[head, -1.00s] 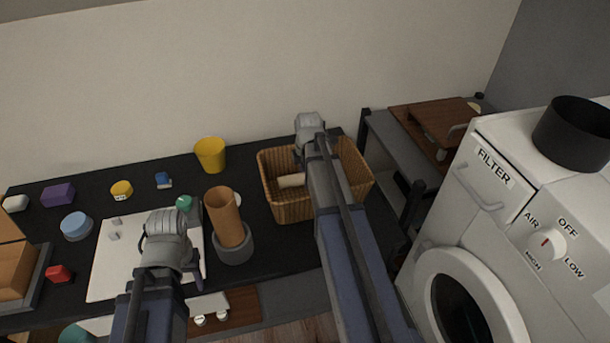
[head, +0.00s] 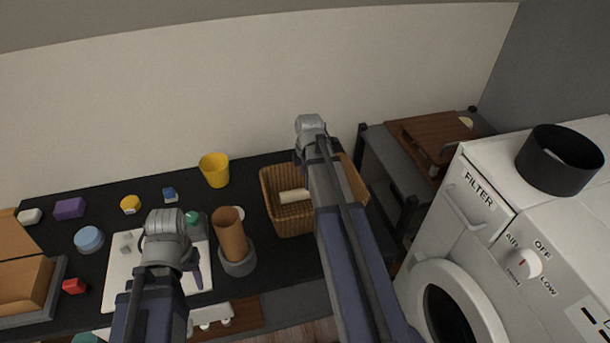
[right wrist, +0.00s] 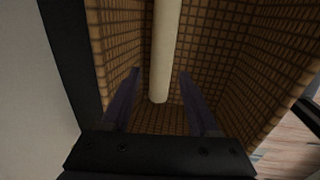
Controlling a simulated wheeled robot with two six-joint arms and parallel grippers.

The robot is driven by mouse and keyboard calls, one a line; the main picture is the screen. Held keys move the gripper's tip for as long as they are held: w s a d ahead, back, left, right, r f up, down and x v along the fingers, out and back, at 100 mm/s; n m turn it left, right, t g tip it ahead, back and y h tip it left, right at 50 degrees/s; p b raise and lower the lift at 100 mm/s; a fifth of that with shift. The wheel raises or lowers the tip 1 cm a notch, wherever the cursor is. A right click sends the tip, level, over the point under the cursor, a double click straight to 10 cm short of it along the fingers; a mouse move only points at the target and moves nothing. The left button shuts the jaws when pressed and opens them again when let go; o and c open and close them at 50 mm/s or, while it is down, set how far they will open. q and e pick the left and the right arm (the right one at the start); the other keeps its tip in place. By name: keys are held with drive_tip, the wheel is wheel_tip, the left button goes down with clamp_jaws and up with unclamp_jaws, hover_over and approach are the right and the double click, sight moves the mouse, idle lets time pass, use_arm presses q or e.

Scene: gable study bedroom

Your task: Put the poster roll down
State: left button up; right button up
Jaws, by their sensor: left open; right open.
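The poster roll, a cream cylinder (head: 293,196), lies in the wicker basket (head: 283,225) on the black table. In the right wrist view the roll (right wrist: 164,45) runs lengthwise inside the basket (right wrist: 245,60). My right gripper (head: 308,152) is over the basket. Its two fingers (right wrist: 160,75) are open, one on each side of the roll in the picture, with gaps between them and it. My arm hides the basket's right part in the head view. My left gripper (head: 172,245) is open and appears empty above the white board (head: 120,280).
A brown tube (head: 231,232) stands in a grey round holder left of the basket. A yellow cup (head: 215,171) is behind it. Several small coloured items lie at left, beside an orange box (head: 25,285). A white washer (head: 480,250) and a side shelf (head: 390,160) stand at right.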

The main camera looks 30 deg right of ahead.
use_arm(q)
wheel_tip(320, 180, up, 4)
drive_tip(key=p, duration=0.3)
drive_tip(key=shift+r, duration=0.2)
use_arm(e)
drive_tip(key=r, duration=0.4)
drive_tip(key=shift+s+a+r, duration=0.1)
drive_tip(key=shift+s+r, duration=0.15)
drive_tip(key=shift+s, duration=0.1)
use_arm(q)
drive_tip(key=shift+o, duration=0.2)
idle(1.3)
